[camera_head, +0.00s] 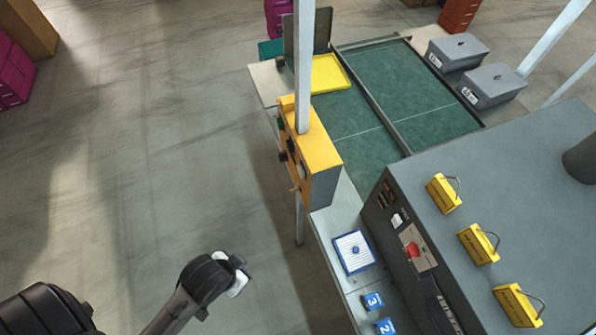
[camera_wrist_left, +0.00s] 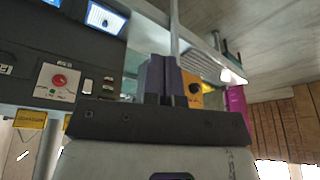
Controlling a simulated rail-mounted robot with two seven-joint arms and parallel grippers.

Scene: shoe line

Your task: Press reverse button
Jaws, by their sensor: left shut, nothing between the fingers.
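A yellow control box (camera_head: 316,150) with a grey side is fixed to a pale upright post in the middle of the head view. Dark knobs or buttons (camera_head: 291,148) sit on its left face, seen edge-on; I cannot tell which is reverse. In the left wrist view, which looks upside down, part of the yellow panel (camera_wrist_left: 209,97) shows with a black round control (camera_wrist_left: 195,88). My left gripper (camera_head: 243,276) is shut and empty, in open space below and left of the box, apart from it. Its fingers (camera_wrist_left: 165,98) are partly seen in the wrist view. My right gripper is not in view.
A grey machine (camera_head: 500,185) with a red button (camera_head: 411,250) and several yellow weights stands at right. A green conveyor (camera_head: 420,95) carries a yellow tray (camera_head: 329,74). Grey boxes (camera_head: 458,52) stand behind.

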